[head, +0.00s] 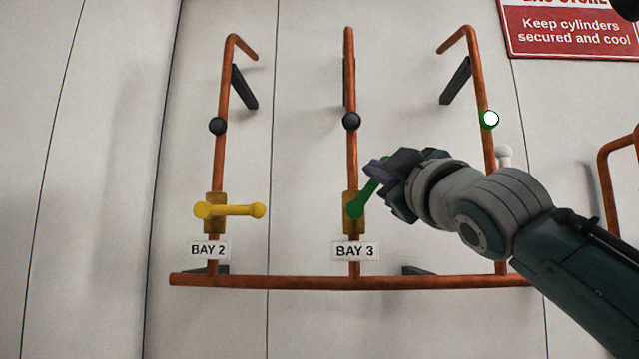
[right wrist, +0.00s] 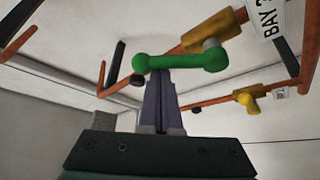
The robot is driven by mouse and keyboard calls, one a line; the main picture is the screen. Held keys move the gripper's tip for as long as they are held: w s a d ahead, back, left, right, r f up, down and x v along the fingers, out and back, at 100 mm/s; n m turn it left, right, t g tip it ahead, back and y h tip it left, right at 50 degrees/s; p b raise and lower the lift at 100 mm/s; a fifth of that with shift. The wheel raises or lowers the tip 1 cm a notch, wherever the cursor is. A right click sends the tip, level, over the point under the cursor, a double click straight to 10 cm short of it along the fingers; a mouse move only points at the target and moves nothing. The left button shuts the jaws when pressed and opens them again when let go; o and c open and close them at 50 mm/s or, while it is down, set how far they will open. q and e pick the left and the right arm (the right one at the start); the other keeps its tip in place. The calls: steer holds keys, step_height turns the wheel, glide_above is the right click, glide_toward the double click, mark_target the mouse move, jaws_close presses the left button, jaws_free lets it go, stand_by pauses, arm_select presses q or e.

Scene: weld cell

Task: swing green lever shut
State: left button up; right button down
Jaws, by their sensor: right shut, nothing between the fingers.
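The green lever (head: 362,200) sits on the brass valve body (head: 347,226) of the middle copper pipe, above the BAY 3 label (head: 355,251). It slants up and to the right from its pivot. My right gripper (head: 378,170) is at the lever's upper free end, its fingers shut with nothing between them. In the right wrist view the green lever (right wrist: 180,62) lies across the tips of the shut fingers (right wrist: 158,82); I cannot tell for sure whether they touch. The lever's free end is partly hidden by the gripper in the head view. My left gripper is not in view.
A yellow lever (head: 230,210) lies level on the left pipe above the BAY 2 label (head: 209,250). A white lever end (head: 504,156) shows behind my right arm. Black round gauges and a green-ringed white one (head: 489,119) sit higher up. A copper manifold (head: 300,282) runs below.

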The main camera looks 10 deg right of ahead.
steer(key=d+f+m+h+b, duration=0.1)
steer(key=m+b, duration=0.2)
steer(key=b, duration=0.1)
steer(key=d+f+m+h+b, duration=0.1)
steer(key=f+m+h+b, duration=0.1)
steer(key=b, duration=0.3)
steer(key=f+m+t+h+b, duration=0.1)
steer(key=m+h+b, duration=0.1)
steer(key=b, duration=0.3)
steer(key=shift+s+d+f+m, duration=0.2)
steer(key=shift+s+d+m, duration=0.2)
steer(key=shift+m, duration=0.4)
